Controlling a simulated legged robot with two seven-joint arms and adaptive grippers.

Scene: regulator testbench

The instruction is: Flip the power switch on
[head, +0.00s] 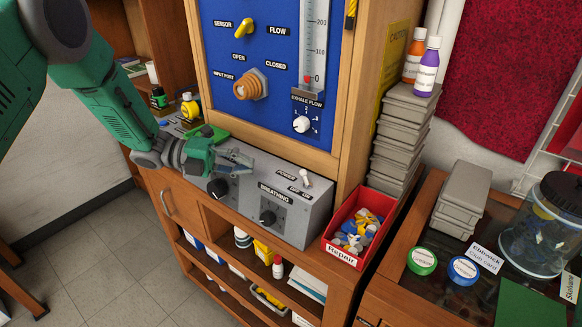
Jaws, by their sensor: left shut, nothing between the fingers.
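The power switch (306,177) is a small white toggle on the sloped top of a grey control box (312,206), with a POWER label and an OFF/ON label beside it. Its lever position is too small to tell. My left gripper (240,160) is shut and empty over the left part of the box, to the left of the switch and apart from it. It covers part of the box top. My right gripper is not in view.
A blue panel (232,48) with a flow tube stands behind. A red Repair bin (343,253) stands right of the box, with stacked grey cases (400,130) behind it. The box top between gripper and switch looks clear.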

